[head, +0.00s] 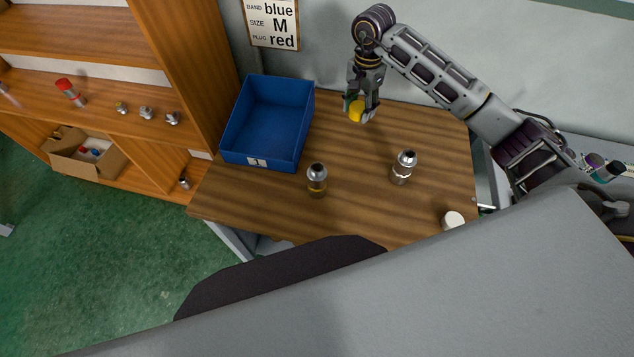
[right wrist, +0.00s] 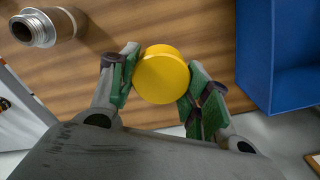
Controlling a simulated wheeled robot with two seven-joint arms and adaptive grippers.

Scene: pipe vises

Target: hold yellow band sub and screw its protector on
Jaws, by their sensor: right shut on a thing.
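A metal sub with a dull yellow band (head: 317,182) stands upright on the wooden table in the head view. My right gripper (head: 361,108) is shut on a round yellow protector cap (head: 356,111), held above the back part of the table, away from that sub. The right wrist view shows the yellow cap (right wrist: 162,75) between the green-padded fingers, one on each side. My left gripper is in neither view.
A second metal sub with a pale band (head: 403,168) stands to the right. A white cap (head: 453,220) is near the right front edge. A blue bin (head: 233,145) stands at the left. A wooden shelf (head: 190,60) is further left.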

